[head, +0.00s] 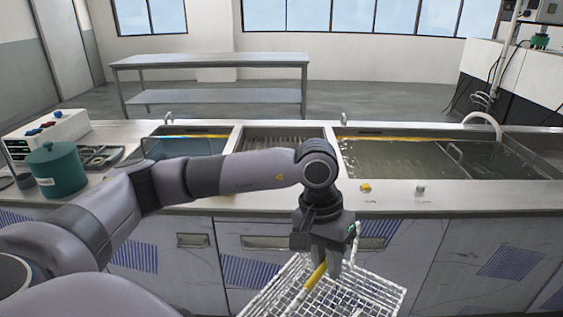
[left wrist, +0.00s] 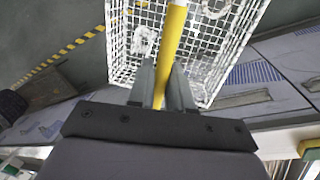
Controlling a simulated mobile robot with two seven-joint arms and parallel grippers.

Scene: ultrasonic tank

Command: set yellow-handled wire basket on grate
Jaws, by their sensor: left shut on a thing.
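A white wire basket (head: 350,295) with a yellow handle (head: 314,279) hangs in front of the counter, low in the head view. My left gripper (head: 328,262) is shut on the yellow handle and holds the basket below the counter top's front edge. In the left wrist view the handle (left wrist: 172,48) runs between the fingers (left wrist: 162,88), with the basket mesh (left wrist: 122,42) beyond it. The grate (head: 280,140) is a ribbed section set in the counter between two liquid-filled basins. My right gripper is in neither view.
The right basin (head: 400,165) is large and holds cloudy liquid; the left basin (head: 190,146) is smaller. A teal pot (head: 57,170) and a white control box (head: 45,132) stand at the counter's left. A steel table (head: 210,62) stands behind.

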